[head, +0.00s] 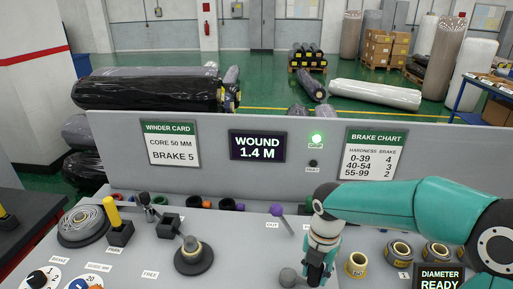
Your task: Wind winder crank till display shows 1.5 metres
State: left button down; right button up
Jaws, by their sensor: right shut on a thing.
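The wound-length display (257,147) on the grey panel reads "WOUND 1.4 M". My right gripper (317,274) points down at the front of the console, its dark fingers shut on what looks like the handle of the winder crank. The fingers hide most of the handle. A grey rounded part of the crank (288,277) shows just left of the fingers. My left gripper is not in view.
A green lamp (316,138) is lit above a dark one. A winder card (170,144) reads "BRAKE 5"; a brake chart (375,154) hangs right. A purple-knobbed lever (278,210), a black-based lever (193,253) and several ring cores (357,264) stand on the console.

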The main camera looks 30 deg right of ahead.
jog(key=shift+w+d+p, duration=0.3)
jog(key=shift+w+d, duration=0.4)
jog(key=shift+w, duration=0.15)
jog(key=shift+w+d+r+p, duration=0.15)
jog(key=shift+w+d+p, duration=0.15)
jog(key=shift+w+p, duration=0.25)
jog(key=shift+w+d, duration=0.15)
jog(key=shift+w, duration=0.45)
jog(key=o, duration=1.7)
jog(key=shift+s, duration=0.1)
jog(key=shift+o, duration=0.2)
notch_tip(320, 180, up, 10)
jog(key=p, duration=0.5)
